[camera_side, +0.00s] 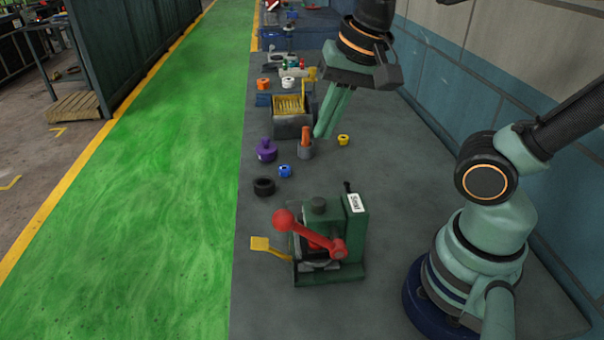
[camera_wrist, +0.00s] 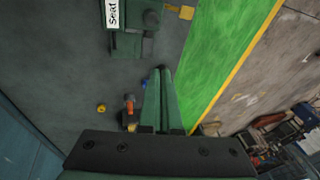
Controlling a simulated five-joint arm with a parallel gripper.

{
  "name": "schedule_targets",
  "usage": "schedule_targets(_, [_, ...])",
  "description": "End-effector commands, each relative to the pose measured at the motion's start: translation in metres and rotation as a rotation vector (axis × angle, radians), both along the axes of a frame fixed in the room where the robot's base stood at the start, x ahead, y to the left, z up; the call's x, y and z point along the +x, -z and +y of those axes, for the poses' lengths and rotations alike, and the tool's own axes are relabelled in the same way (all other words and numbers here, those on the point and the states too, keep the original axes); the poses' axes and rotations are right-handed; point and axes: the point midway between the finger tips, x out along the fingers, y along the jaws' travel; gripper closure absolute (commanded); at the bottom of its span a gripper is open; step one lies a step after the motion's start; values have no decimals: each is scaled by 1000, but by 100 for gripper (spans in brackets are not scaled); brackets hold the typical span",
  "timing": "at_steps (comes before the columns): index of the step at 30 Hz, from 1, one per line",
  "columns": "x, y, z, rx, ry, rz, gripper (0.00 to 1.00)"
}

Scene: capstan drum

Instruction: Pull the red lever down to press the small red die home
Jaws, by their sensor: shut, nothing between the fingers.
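The green press (camera_side: 357,228) with a "Seat" label stands near the front of the bench. Its red lever (camera_side: 312,233) has a round red knob at the left end and slopes down to a red hub on the right. A bit of red shows under the lever, but I cannot tell whether it is the small red die. My gripper (camera_side: 323,134) is shut and empty, pointing down above the bench behind the press, apart from the lever. In the wrist view the fingers (camera_wrist: 159,70) lie together, with part of the press (camera_wrist: 128,42) at the top; the lever is out of that frame.
A yellow tab (camera_side: 268,245) sticks out left of the press. Behind it are a black ring (camera_side: 264,187), a blue piece (camera_side: 285,171), a purple knob (camera_side: 266,150), an orange peg in a grey holder (camera_side: 305,151) and a yellow ring (camera_side: 343,140). Bench right of these is clear.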

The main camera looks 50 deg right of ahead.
Motion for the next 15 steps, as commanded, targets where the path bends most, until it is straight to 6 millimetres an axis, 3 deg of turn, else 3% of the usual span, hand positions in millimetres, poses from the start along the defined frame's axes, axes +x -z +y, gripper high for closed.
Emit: schedule_targets(15, [-28, -21, 38, 190, 751, 202, 100])
